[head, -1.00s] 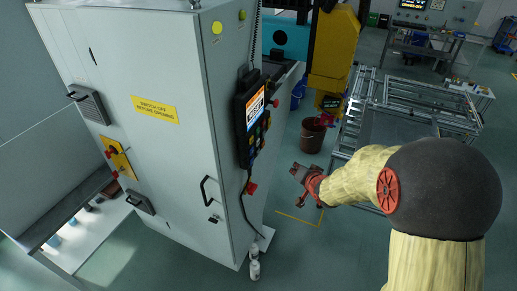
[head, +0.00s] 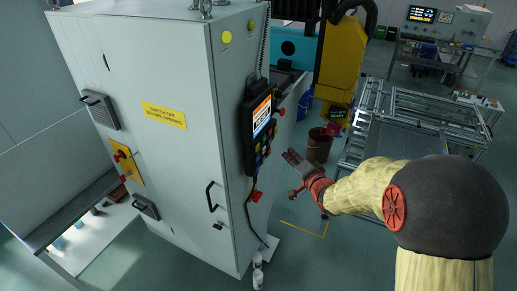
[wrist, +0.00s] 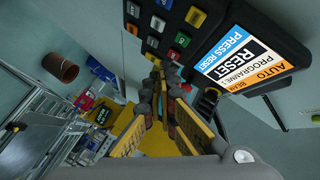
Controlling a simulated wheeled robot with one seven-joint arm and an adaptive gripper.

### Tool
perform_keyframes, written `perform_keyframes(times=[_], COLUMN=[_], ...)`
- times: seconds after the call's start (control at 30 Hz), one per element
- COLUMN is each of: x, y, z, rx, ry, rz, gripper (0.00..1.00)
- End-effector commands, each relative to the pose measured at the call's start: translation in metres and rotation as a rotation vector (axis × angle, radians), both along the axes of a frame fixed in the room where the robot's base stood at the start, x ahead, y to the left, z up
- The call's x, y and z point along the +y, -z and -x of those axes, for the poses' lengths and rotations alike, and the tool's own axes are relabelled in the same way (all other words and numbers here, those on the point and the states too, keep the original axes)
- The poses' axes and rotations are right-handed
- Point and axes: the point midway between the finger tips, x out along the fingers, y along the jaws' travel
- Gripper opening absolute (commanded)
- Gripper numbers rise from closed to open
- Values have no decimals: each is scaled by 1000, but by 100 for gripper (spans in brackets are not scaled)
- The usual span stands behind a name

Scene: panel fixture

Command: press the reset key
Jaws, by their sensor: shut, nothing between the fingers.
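The black control pendant (head: 249,140) is fixed on the side of the grey cabinet, with a lit screen (head: 262,115) and small coloured keys below it. In the wrist view the screen (wrist: 245,62) reads "AUTO PROGRAMME RESET, PRESS RESET". Key labels are too small to read, so I cannot tell which is reset. My gripper (head: 287,153) is shut and empty, right of the pendant and apparently apart from it.
A red knob (head: 257,196) and a black cable hang below the pendant on the grey cabinet (head: 160,70). A brown bin (head: 319,146), a yellow machine column (head: 340,60) and a metal frame (head: 405,140) stand behind and right of my gripper.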

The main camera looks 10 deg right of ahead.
Motion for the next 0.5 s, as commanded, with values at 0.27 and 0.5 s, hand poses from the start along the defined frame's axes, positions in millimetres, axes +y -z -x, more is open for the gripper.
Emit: perform_keyframes(times=[0.27,0.5], x=[30,53], y=[2,2], z=[-21,-37], rx=[1,-1], ry=[-3,-3], rz=[0,0], gripper=[0,0])
